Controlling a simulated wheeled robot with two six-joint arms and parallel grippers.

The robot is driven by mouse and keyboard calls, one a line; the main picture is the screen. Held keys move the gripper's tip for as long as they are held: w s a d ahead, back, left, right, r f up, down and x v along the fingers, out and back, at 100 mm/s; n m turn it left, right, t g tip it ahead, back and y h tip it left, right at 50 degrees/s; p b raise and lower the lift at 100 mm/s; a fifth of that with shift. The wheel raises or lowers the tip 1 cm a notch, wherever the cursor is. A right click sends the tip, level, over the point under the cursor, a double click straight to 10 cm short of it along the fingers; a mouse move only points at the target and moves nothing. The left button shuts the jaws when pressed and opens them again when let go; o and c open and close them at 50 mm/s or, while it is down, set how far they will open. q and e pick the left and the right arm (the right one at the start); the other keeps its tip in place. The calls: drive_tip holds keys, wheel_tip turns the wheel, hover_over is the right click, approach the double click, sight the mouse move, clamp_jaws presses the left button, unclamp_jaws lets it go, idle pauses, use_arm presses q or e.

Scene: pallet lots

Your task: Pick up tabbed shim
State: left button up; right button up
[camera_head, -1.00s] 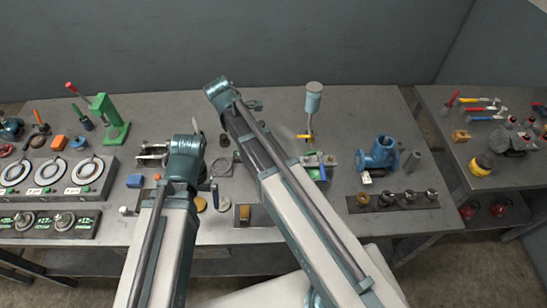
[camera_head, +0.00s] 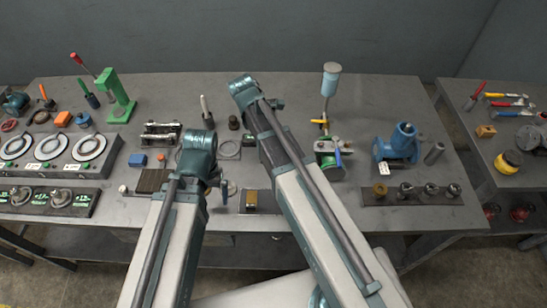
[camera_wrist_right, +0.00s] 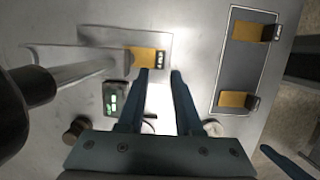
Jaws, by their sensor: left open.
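In the right wrist view, a yellow-orange piece with a dark marked end (camera_wrist_right: 144,58) lies on a grey surface just beyond my right fingertips. It may be the tabbed shim, but I cannot tell for sure. My right gripper (camera_wrist_right: 162,78) is open, with its two blue fingers apart and nothing clearly held.
In the right wrist view, two similar yellow pieces (camera_wrist_right: 250,31) (camera_wrist_right: 236,99) sit on a dark-edged plate at right. In the head view, a yellow block (camera_head: 251,199) lies near the bench front; a blue pump (camera_head: 398,143) stands right.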

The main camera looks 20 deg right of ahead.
drive_tip(key=shift+f, duration=0.1)
use_arm(q)
wheel_tip(320, 180, down, 5)
drive_tip(key=b, duration=0.5)
use_arm(e)
drive_tip(key=x, duration=0.5)
drive_tip(key=shift+s+d, duration=0.1)
drive_tip(key=shift+d, duration=0.15)
use_arm(q)
drive_tip(key=shift+r, duration=0.1)
use_arm(e)
clamp_jaws()
